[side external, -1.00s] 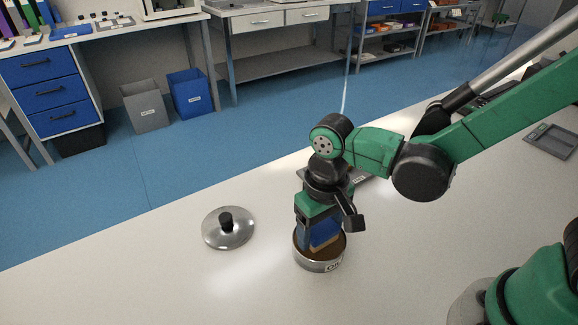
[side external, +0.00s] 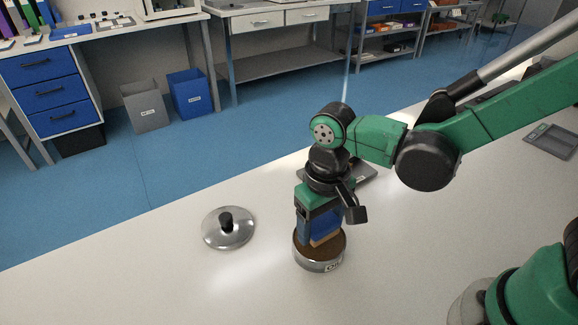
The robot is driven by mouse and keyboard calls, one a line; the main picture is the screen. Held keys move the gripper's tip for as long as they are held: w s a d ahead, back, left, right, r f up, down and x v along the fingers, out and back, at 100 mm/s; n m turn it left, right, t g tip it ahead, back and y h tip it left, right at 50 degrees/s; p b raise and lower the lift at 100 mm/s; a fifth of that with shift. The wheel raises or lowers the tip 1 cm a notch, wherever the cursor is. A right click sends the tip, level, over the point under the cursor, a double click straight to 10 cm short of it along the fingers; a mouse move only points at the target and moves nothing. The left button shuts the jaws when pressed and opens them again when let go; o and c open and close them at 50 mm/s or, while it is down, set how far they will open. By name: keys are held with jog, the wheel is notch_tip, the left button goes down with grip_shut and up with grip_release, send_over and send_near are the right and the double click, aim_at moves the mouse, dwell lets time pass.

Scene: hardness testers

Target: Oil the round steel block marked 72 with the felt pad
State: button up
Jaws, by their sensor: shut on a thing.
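My gripper (side external: 319,222) points down over a round metal tin labelled OIL (side external: 320,266), whose inside is brown. It is shut on the felt pad (side external: 326,239), which shows as a tan block under the blue part between the fingers. The pad's lower edge is at or just above the brown surface; I cannot tell if they touch. The round steel block marked 72 cannot be made out. A grey flat thing (side external: 367,172) with a small label lies behind my gripper, partly hidden by it.
A round steel lid with a black knob (side external: 228,228) lies on the white bench (side external: 150,285) left of the tin. A grey device (side external: 552,139) lies at the far right. The front and left of the bench are clear.

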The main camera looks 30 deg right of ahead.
aim_at(321, 220)
jog(key=shift+r, duration=2.8)
